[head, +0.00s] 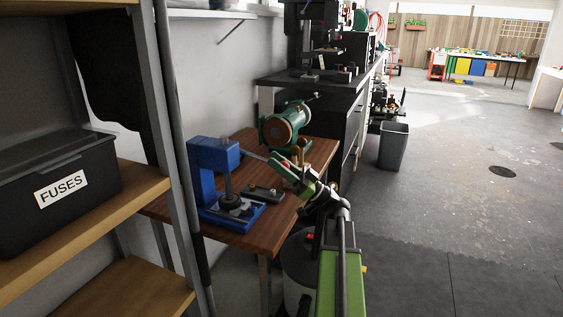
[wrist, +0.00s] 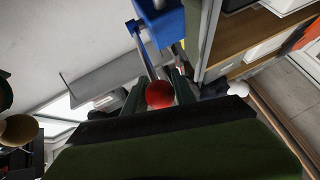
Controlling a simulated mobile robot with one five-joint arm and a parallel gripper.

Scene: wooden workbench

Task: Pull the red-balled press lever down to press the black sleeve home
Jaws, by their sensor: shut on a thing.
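The blue press (head: 207,158) stands on the wooden workbench (head: 180,211). Its thin metal lever (head: 254,155) slopes slightly down to the right from the press head. My gripper (head: 285,168) is shut on the red ball (wrist: 160,94) at the lever's end. In the wrist view the ball sits between my two fingers, and the lever (wrist: 147,55) runs from it up to the blue press head (wrist: 160,20). The grey ram (head: 228,183) hangs above dark round parts (head: 235,203) on the press base. The black sleeve is too small to tell apart there.
A dark block (head: 263,194) lies right of the press. A green round-faced machine (head: 283,128) stands behind my gripper. A shelf with a black FUSES box (head: 58,185) is at the left. The floor (head: 460,200) at right is mostly clear.

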